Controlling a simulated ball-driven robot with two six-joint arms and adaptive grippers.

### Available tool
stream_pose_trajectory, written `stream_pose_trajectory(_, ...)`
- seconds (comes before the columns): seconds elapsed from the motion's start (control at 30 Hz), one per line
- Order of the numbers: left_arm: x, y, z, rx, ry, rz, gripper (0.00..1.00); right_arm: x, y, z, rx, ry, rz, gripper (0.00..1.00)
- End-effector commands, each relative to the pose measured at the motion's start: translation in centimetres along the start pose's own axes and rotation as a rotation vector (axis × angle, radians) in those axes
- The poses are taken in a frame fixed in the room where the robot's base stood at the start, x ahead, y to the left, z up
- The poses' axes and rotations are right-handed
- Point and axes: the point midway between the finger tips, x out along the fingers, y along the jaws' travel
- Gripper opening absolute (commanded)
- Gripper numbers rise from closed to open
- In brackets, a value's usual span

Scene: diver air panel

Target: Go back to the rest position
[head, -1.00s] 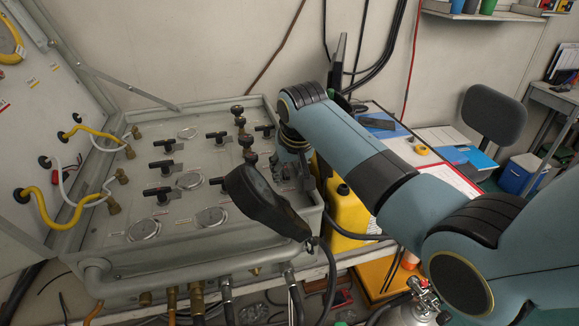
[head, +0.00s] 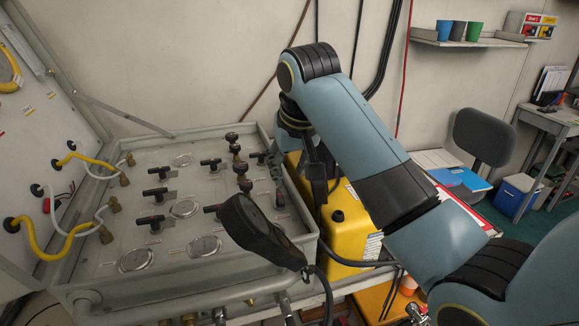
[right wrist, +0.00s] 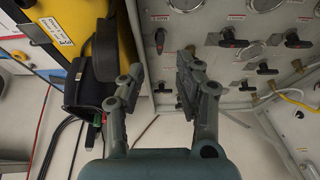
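My right arm comes in from the right in the head view, and its wrist is raised over the right edge of the air panel (head: 150,185). My right gripper (head: 275,168) points down there, partly hidden by the wrist and dark handles. In the right wrist view the same gripper (right wrist: 160,68) has its two fingers apart with nothing between them. The panel (right wrist: 215,60) with its gauges and black valve handles lies beyond the fingers. My left gripper is not in view.
A black handset (head: 258,232) stands at the panel's front right. A yellow case (head: 352,228) is right of the panel, close to my arm. A shelf with cups (head: 458,31), a dark chair (head: 484,137) and a blue-white cooler (head: 516,196) are farther right.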

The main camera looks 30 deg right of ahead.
Motion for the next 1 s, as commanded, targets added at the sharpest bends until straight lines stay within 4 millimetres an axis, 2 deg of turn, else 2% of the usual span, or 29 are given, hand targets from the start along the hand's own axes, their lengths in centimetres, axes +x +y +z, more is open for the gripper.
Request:
stream_pose_trajectory(0.27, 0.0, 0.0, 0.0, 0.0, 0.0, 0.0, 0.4, 0.0, 0.0, 0.0, 0.0, 0.0, 0.0, 0.34)
stream_pose_trajectory(0.37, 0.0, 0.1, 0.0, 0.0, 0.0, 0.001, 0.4, 0.2, 0.2, 0.9, -0.007, -0.004, 0.001, 0.34)
stream_pose_trajectory(0.47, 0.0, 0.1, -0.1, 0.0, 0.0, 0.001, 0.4, 0.7, 0.9, 3.8, -0.034, -0.011, 0.005, 0.34)
stream_pose_trajectory(0.57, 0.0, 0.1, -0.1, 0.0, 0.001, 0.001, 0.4, 0.9, 2.1, 8.9, -0.083, -0.023, 0.009, 0.34)
stream_pose_trajectory(0.6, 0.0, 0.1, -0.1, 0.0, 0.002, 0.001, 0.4, 0.7, 2.6, 11.1, -0.106, -0.027, 0.009, 0.34)
stream_pose_trajectory(0.7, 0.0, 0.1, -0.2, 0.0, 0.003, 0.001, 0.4, -0.2, 3.7, 15.9, -0.162, -0.034, 0.008, 0.34)
stream_pose_trajectory(0.8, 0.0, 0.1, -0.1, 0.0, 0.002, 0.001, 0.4, -1.4, 4.4, 19.3, -0.206, -0.04, 0.005, 0.34)
stream_pose_trajectory(1.0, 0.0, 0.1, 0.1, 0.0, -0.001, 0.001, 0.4, -3.9, 5.4, 24.4, -0.272, -0.053, -0.004, 0.34)
